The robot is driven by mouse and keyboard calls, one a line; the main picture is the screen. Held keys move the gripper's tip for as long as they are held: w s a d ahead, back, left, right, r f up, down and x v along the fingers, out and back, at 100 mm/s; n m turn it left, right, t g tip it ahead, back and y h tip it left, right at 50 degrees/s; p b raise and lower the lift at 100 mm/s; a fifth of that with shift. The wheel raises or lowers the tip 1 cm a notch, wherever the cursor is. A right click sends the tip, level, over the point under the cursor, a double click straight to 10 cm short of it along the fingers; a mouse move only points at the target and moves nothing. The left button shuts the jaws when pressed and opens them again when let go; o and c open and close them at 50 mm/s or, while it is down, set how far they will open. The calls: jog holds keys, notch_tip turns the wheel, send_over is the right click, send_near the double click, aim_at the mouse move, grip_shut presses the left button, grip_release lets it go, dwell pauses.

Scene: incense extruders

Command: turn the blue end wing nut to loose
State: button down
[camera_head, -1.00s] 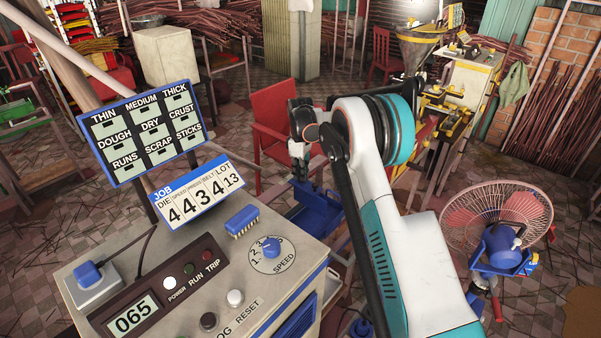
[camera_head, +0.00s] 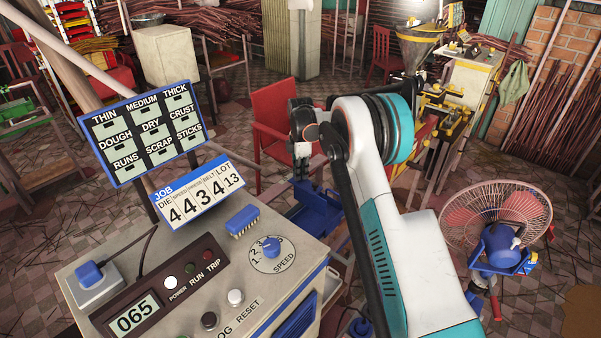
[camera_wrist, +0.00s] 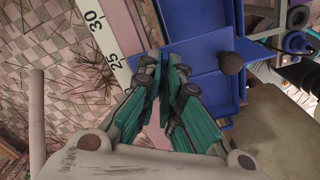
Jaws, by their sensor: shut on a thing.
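In the wrist view my gripper (camera_wrist: 164,76) has its two teal-padded fingers drawn together at the tips. A flat blue bar (camera_wrist: 200,47) passes right at the fingertips and shows on both sides of them; I take it for the blue end wing nut. The fingers look closed on it, but they hide its middle and the contact itself.
Beside the fingers lie a blue trough (camera_wrist: 190,18), a brown round knob (camera_wrist: 231,62) and a white scale strip (camera_wrist: 107,45). The control console (camera_head: 270,290) stands at the left front. A fan (camera_head: 497,225) stands at the right, and a red chair (camera_head: 275,125) behind my arm.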

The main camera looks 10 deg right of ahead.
jog(key=shift+w, duration=0.1)
dwell(0.4)
jog(key=c, duration=1.8)
grip_release()
notch_tip(320, 180, up, 12)
